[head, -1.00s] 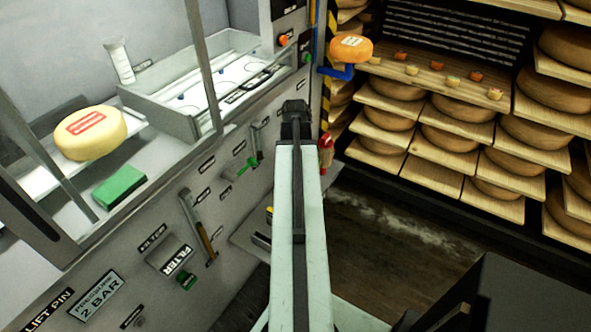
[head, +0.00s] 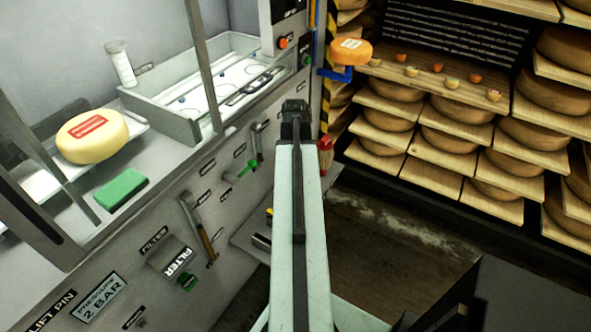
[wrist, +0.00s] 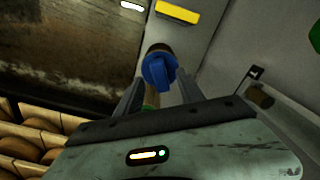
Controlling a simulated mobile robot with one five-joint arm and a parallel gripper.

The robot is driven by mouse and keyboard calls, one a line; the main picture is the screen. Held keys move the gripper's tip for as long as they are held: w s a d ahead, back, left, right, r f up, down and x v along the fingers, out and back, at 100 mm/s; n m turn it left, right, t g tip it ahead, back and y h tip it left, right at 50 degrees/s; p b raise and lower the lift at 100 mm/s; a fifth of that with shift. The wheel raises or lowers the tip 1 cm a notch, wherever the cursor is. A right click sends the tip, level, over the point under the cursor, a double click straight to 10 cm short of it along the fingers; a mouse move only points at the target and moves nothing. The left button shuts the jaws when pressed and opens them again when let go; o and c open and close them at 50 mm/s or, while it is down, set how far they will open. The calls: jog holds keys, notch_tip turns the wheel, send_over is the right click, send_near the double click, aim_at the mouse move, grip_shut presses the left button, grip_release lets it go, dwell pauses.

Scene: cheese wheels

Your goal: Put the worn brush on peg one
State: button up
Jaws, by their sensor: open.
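My gripper (wrist: 160,80) is open in the wrist view, with a finger on each side of a blue round-ended piece (wrist: 160,70). Brown shows behind this piece and a little green below it. I cannot tell whether it touches a finger, or whether it belongs to a brush. In the head view my arm reaches forward and its dark end (head: 295,112) hides what lies beyond. A long tool with a brown lower part (head: 205,240) hangs on the grey panel (head: 225,200); I cannot tell whether it is the worn brush. Peg one cannot be picked out; a green peg (head: 247,168) shows.
A red-topped piece (head: 325,157) stands right of my arm. A yellow cheese (head: 92,136), green block (head: 121,190) and metal tray (head: 170,122) sit on the machine at left. Racks of cheese wheels (head: 455,123) fill the right. Dark floor (head: 390,235) lies between.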

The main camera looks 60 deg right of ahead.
notch_tip(320, 180, up, 6)
jog(key=p, duration=0.5)
jog(key=shift+r, duration=0.1)
